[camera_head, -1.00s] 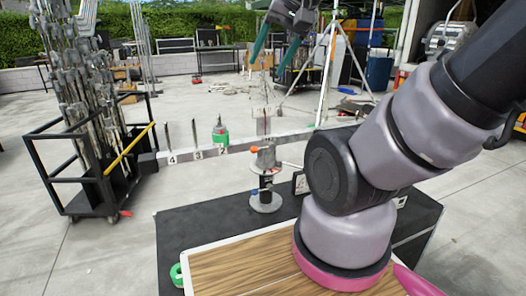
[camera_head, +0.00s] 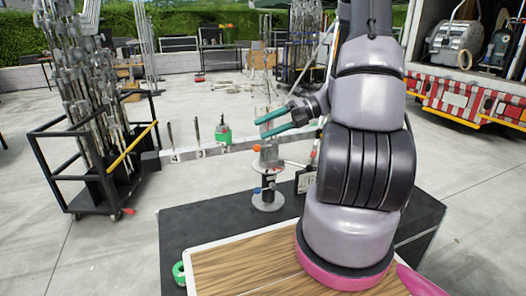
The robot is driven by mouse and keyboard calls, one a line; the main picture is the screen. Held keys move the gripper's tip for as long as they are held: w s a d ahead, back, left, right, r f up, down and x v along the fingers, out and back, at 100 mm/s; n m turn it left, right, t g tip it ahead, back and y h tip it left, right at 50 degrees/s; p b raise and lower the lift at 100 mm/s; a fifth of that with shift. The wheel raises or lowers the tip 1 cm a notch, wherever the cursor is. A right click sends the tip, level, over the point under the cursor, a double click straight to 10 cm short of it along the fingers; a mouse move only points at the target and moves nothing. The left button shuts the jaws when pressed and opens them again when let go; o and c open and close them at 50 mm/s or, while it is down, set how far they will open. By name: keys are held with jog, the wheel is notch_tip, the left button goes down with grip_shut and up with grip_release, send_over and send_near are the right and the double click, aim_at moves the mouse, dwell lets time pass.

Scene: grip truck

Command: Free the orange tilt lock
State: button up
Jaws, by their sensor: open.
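The orange tilt lock (camera_head: 257,148) is a small orange knob on the left side of the grey metal head (camera_head: 269,156) atop a short stand. The stand's round base (camera_head: 267,200) rests on a black surface. My gripper (camera_head: 261,128) has two teal fingers, spread apart with nothing between them. It points left, just above the head and the orange knob in the picture. I cannot tell how far apart they are in depth.
A long grey bar (camera_head: 185,155) with numbered tags runs behind the stand and carries a green roll (camera_head: 223,134). A wood-topped board (camera_head: 235,268) lies in front. A black cart of metal stands (camera_head: 85,190) is at left. A truck (camera_head: 470,85) stands at right.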

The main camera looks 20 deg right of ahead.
jog(key=w+d+f+m+t+y, duration=0.1)
jog(key=w+d+f+m+t, duration=0.2)
jog(key=d+f+m+t, duration=0.45)
jog(key=m+t+h, duration=0.3)
jog(key=m, duration=1.1)
send_near(260, 149)
jog(key=shift+n, duration=0.25)
jog(key=x, duration=0.9)
jog(key=shift+d+f, duration=0.1)
jog(key=shift+d, duration=0.05)
grip_shut()
jog(key=shift+f, duration=0.1)
